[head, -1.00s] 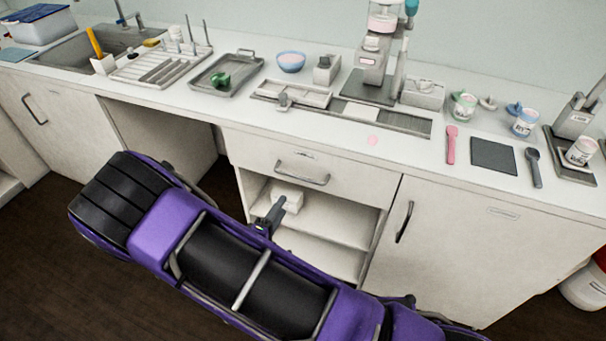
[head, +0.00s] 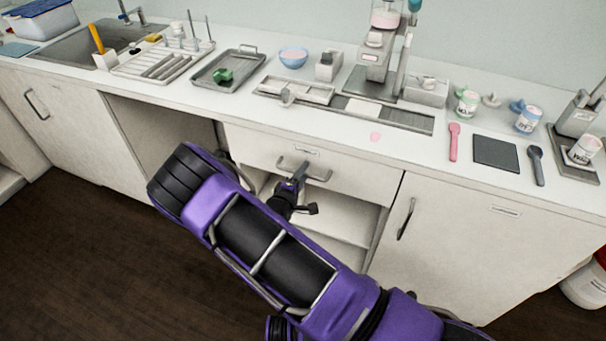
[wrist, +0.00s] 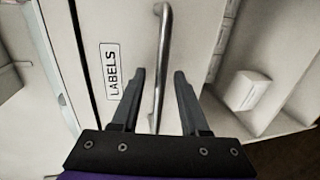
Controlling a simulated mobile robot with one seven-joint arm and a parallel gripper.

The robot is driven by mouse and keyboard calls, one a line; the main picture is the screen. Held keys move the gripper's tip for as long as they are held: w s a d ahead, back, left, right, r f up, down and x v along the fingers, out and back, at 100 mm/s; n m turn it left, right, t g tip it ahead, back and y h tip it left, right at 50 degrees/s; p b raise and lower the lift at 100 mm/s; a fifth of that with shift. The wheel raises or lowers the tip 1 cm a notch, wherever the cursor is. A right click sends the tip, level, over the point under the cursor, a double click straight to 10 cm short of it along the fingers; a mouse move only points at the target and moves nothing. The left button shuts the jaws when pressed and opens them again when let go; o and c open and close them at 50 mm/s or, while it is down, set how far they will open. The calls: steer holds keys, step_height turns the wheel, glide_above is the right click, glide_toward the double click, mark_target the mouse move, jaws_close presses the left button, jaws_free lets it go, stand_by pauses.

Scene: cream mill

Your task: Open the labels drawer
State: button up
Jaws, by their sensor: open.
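The labels drawer (head: 350,176) is shut, at the top of the middle cabinet under the counter. Its front also shows in the wrist view (wrist: 191,32), with a "LABELS" tag (wrist: 112,72) beside the handle. The bar handle (head: 319,177) runs across the drawer front and shows as a metal bar in the wrist view (wrist: 163,50). My gripper (wrist: 159,75) is open, its two fingers on either side of the handle's line, with the bar between them. In the head view my gripper (head: 297,180) is at the handle, partly hidden by my arm.
Below the drawer is an open shelf with a white box (wrist: 246,90). A cabinet door with a dark handle (head: 406,219) is to the right. The counter above holds a mill (head: 379,50), a tray (head: 228,70), cups and spoons.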

jaws_close()
stand_by(1.4)
